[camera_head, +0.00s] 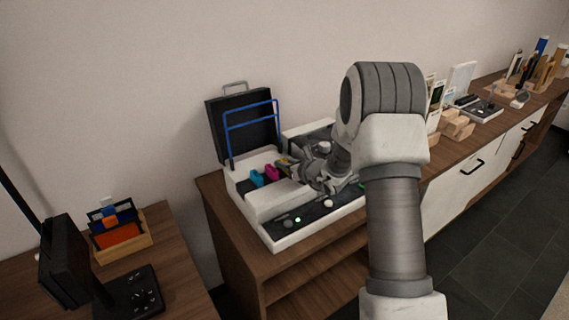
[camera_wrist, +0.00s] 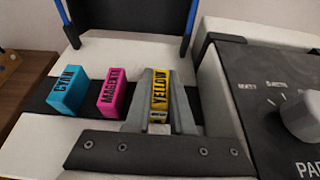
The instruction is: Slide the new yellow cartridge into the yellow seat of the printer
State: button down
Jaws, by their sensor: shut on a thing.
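The yellow cartridge (camera_wrist: 159,92), with a black "YELLOW" label, stands between the fingers of my gripper (camera_wrist: 160,100) in the wrist view. My gripper is shut on it. The cartridge is in line with the row of the cyan cartridge (camera_wrist: 65,91) and the magenta cartridge (camera_wrist: 112,92) in the printer's dark slot strip. The fingers hide the yellow seat, so I cannot tell how deep the cartridge sits. The white printer (camera_head: 262,204) has its dark lid (camera_head: 243,128) raised. My gripper (camera_head: 290,168) reaches over the printer from the right in the head view.
The blue lid frame (camera_head: 250,117) rises behind the cartridge row. A dark control panel with a knob (camera_wrist: 301,117) stands close on the right in the wrist view. A wooden box of cards (camera_head: 124,243) is on the left table.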

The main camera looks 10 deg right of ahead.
jog(key=c, duration=0.7)
grip_release()
jog(key=p+v, duration=0.1)
jog(key=v, duration=1.6)
jog(key=shift+s+d, duration=0.2)
notch_tip(320, 180, up, 9)
jog(key=p, duration=0.6)
